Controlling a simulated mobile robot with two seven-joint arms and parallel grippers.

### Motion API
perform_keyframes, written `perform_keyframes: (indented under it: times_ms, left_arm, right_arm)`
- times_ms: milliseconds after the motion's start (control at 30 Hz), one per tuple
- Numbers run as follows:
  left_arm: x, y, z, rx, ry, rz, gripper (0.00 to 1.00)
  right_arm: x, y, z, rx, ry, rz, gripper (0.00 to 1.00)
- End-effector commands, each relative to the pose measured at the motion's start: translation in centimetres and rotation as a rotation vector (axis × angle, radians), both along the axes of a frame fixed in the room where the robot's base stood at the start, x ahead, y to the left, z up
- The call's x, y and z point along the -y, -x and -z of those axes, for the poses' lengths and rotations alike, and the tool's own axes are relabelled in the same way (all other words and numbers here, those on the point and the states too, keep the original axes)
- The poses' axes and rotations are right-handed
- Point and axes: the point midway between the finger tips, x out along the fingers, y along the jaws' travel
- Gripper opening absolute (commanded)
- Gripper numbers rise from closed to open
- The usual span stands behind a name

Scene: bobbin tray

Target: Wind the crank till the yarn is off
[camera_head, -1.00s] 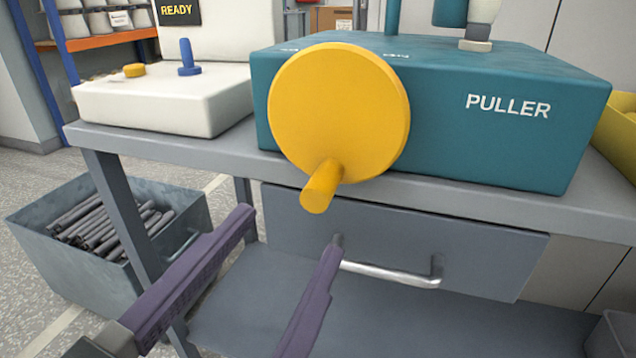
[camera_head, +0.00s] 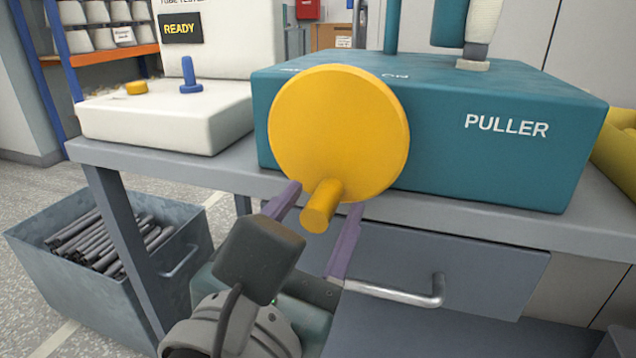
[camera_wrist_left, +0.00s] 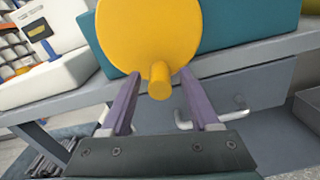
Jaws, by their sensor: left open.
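The yellow crank disc (camera_head: 338,125) is on the front of the teal puller box (camera_head: 475,140). Its stubby yellow handle (camera_head: 321,206) sticks out at the bottom of the disc. My left gripper (camera_head: 320,202) is open, with one purple finger on each side of the handle and gaps showing. The left wrist view also shows the handle (camera_wrist_left: 159,80) between the open fingers (camera_wrist_left: 160,95). A whitish cone, likely bearing the yarn (camera_head: 484,22), stands on top of the puller, cut off by the frame. My right gripper is not in view.
A white tester (camera_head: 165,115) reading READY, with a blue peg and yellow knob, stands left of the puller on the grey bench (camera_head: 150,165). A drawer handle (camera_head: 400,295) is below the crank. A grey bin (camera_head: 60,285) of dark tubes stands at lower left.

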Motion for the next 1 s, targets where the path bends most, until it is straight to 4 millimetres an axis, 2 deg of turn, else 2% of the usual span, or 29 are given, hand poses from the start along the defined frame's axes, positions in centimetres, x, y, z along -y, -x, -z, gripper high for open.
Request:
perform_keyframes:
  times_ms: [133, 667, 1000]
  left_arm:
    - [-0.02, 0.02, 0.00, 0.000, 0.000, 0.000, 0.61]
    - [-0.02, 0.04, 0.00, 0.000, 0.000, 0.000, 0.01]
    - [-0.05, 0.04, -0.02, 0.001, -0.004, 0.000, 0.00]
  right_arm:
    - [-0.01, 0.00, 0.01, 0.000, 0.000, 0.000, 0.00]
    - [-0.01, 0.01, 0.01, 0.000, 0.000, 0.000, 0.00]
    - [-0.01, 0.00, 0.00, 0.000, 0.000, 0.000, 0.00]
